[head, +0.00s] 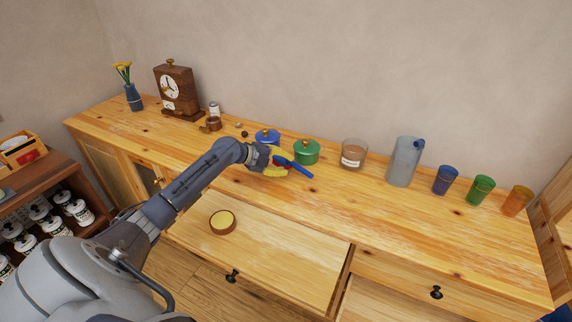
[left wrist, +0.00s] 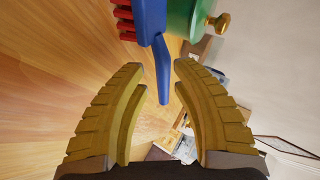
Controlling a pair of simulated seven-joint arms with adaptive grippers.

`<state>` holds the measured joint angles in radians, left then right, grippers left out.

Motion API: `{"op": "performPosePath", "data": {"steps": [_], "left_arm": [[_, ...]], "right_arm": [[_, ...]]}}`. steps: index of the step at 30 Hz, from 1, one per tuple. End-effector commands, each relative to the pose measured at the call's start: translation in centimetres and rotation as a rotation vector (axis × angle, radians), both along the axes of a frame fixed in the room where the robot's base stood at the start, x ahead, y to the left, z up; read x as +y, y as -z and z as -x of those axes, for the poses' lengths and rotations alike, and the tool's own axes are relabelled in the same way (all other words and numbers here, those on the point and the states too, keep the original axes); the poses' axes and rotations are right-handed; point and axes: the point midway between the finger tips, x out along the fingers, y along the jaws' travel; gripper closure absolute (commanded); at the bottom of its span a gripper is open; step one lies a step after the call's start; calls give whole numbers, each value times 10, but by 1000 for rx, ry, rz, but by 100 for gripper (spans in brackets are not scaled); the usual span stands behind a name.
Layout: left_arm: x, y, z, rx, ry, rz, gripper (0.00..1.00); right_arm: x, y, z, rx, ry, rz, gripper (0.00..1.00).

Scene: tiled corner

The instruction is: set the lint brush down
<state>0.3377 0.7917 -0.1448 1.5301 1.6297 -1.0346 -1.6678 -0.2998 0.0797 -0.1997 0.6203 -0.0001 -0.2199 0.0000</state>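The lint brush, blue with red bristles, is at the front of the green pot (head: 306,152) on the wooden counter; its blue part (head: 300,170) shows in the head view. In the left wrist view the brush (left wrist: 152,22) has its bristles to the left, and its thin handle points down between my fingertips. My left gripper (head: 280,168), with yellow fingers, is open; its fingers (left wrist: 160,72) stand clear of the handle on both sides. I cannot tell whether the brush lies fully flat. My right gripper is not in view.
A blue pot (head: 267,137) stands behind the gripper. A glass jar (head: 353,154), a grey pitcher (head: 404,162) and colored cups (head: 445,180) stand to the right. The counter's front strip right of the brush is clear.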

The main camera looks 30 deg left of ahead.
Motion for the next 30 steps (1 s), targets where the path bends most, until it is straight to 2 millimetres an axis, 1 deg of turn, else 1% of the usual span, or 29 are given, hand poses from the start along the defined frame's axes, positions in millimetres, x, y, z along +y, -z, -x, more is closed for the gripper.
{"op": "performPosePath", "data": {"steps": [6, 12, 16, 24, 30], "left_arm": [[-13, 13, -17, 0, -2, 6, 73], [-21, 23, -30, 1, -1, 3, 73], [-23, 26, -33, 1, -2, 2, 73], [-23, 26, -33, 1, -1, 1, 74], [-23, 26, -33, 1, -1, 1, 97]], "right_arm": [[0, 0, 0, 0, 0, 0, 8], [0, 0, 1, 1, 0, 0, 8], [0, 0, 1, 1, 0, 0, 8], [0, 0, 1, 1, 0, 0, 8], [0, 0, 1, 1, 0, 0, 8]]}}
